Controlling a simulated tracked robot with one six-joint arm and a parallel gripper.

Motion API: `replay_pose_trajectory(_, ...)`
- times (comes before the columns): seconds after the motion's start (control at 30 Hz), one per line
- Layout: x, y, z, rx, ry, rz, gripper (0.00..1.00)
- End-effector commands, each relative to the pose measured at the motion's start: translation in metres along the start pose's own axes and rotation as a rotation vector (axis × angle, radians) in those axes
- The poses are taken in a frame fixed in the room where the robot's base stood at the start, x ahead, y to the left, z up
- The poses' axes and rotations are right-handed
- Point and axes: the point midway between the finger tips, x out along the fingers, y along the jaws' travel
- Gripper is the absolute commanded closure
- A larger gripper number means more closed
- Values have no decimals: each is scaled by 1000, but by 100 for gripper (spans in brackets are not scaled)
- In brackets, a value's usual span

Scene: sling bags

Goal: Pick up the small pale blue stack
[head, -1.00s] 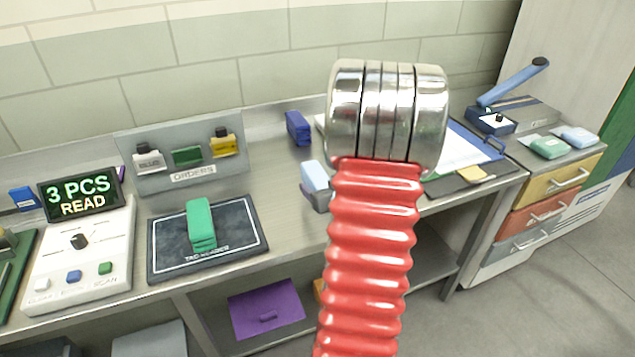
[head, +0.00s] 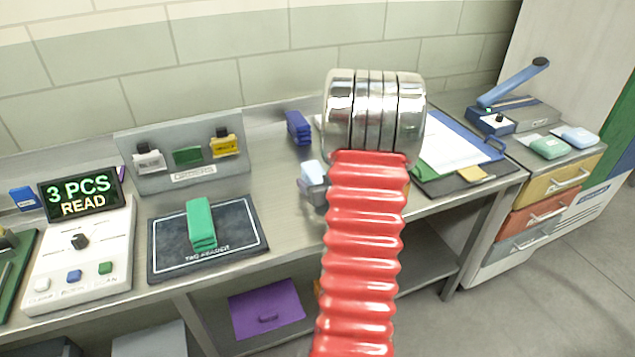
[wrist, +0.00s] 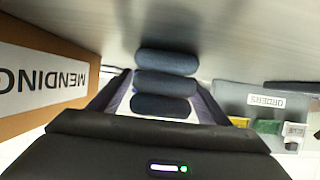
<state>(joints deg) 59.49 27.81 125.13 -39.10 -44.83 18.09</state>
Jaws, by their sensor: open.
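A small pale blue stack (head: 313,172) sits on the steel bench just left of my arm in the head view, partly hidden by a grey part that is probably my gripper. In the wrist view, a stack of three rounded folded pieces (wrist: 165,84), slate blue in shadow, stands between the fingers; it seems to be this stack. My gripper (wrist: 164,88) is open, with one finger on each side of it. I cannot tell whether either finger touches it. My arm hides most of the gripper in the head view.
A dark blue stack (head: 298,128) lies farther back. A green stack (head: 201,223) rests on the tag reader mat (head: 165,262). A box marked MENDING (wrist: 40,80) is close by in the wrist view. Another pale blue item (head: 575,138) lies on the right cabinet.

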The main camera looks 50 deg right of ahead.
Motion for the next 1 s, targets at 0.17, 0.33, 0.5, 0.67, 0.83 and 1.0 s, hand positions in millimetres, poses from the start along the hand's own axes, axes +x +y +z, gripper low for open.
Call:
replay_pose_trajectory(0.17, 0, 0, 0, 0, 0, 0, 30)
replay_pose_trajectory(0.33, 0, 0, 0, 0, 0, 0, 37)
replay_pose_trajectory(0.5, 0, 0, 0, 0, 0, 0, 49)
replay_pose_trajectory(0.67, 0, 0, 0, 0, 0, 0, 61)
replay_pose_trajectory(0.83, 0, 0, 0, 0, 0, 0, 73)
replay_pose_trajectory(1.0, 0, 0, 0, 0, 1, 0, 78)
